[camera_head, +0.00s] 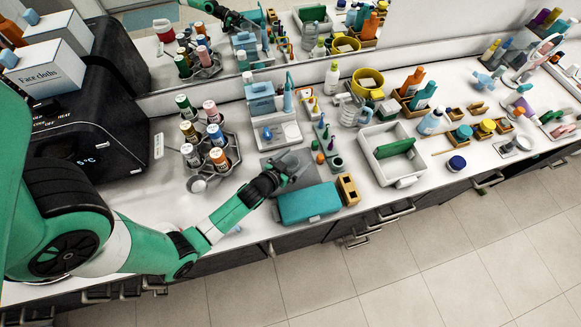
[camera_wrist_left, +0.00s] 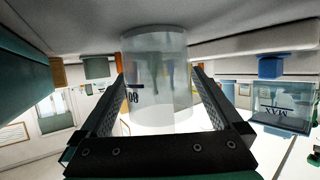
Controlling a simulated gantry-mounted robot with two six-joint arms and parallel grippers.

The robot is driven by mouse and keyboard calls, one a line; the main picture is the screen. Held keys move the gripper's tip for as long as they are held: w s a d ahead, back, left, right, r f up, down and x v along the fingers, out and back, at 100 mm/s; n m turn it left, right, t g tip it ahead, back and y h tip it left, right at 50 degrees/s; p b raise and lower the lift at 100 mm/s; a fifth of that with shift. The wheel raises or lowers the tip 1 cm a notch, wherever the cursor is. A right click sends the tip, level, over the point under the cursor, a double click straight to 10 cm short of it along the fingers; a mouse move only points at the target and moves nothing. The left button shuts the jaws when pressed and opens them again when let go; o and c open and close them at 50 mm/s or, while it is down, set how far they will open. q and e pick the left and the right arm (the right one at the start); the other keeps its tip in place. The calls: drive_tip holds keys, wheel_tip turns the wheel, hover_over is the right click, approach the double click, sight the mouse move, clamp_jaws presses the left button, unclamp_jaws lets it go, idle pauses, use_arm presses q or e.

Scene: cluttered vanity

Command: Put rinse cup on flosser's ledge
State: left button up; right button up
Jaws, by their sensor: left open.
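The rinse cup (camera_wrist_left: 155,80) is clear, with dark markings. In the left wrist view it stands between the two fingers of my left gripper (camera_wrist_left: 158,95), which is open around it. That view looks turned over, with the grey surface under the cup at the top. In the head view my left gripper (camera_head: 288,170) is low over a grey mat, and the clear cup is hard to make out there. The flosser (camera_head: 262,104) is blue with a pale base and ledge (camera_head: 279,135), just behind the gripper. Its clear tank marked MAX (camera_wrist_left: 283,106) shows at right in the wrist view.
A teal case (camera_head: 308,203) and a wooden block (camera_head: 348,189) lie in front of the gripper. A bottle carousel (camera_head: 211,152) stands to the left. A small teal rack (camera_head: 328,148) and a white tray (camera_head: 405,182) stand to the right.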

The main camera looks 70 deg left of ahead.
sight(294, 166)
use_arm(q)
drive_tip(key=shift+c, duration=0.3)
drive_tip(key=c, duration=1.4)
drive_tip(key=shift+r+p, duration=0.45)
drive_tip(key=shift+r, duration=0.15)
wheel_tip(294, 166, up, 3)
drive_tip(key=shift+s+d+f+p, duration=0.15)
drive_tip(key=shift+p, duration=0.55)
drive_tip(key=s+d+r+b, duration=0.1)
drive_tip(key=s+d+r, duration=0.8)
drive_tip(key=d, duration=0.1)
drive_tip(key=shift+b, duration=0.35)
